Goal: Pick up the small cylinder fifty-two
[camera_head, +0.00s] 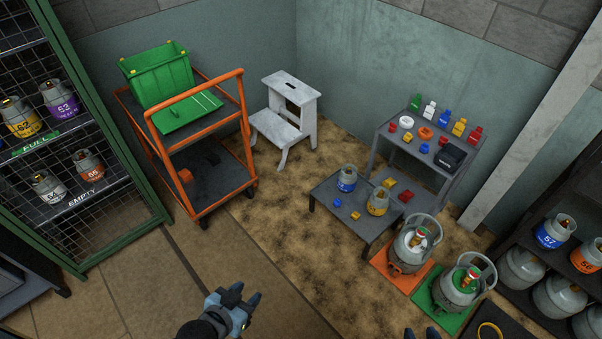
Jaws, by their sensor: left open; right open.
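No label reads clearly as fifty-two. In the cage at left, a yellow-labelled cylinder (20,120) has a number ending in 2, and a purple-labelled cylinder (60,100) stands beside it; both numbers are hard to read. A blue-labelled cylinder (347,180) and a yellow-labelled cylinder (377,202) stand on the low table (341,215), their numbers too small to read. My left gripper (246,297) is open and empty at the bottom, well short of the table. My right gripper (420,333) shows only its open fingertips at the bottom edge.
An orange cart (240,130) with a green crate (158,78) stands behind my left gripper, beside a white step stool (290,95). Larger cylinders stand on orange (385,270) and green (425,300) mats. A shelf at right holds blue 57 (552,234) and an orange-labelled cylinder (586,256).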

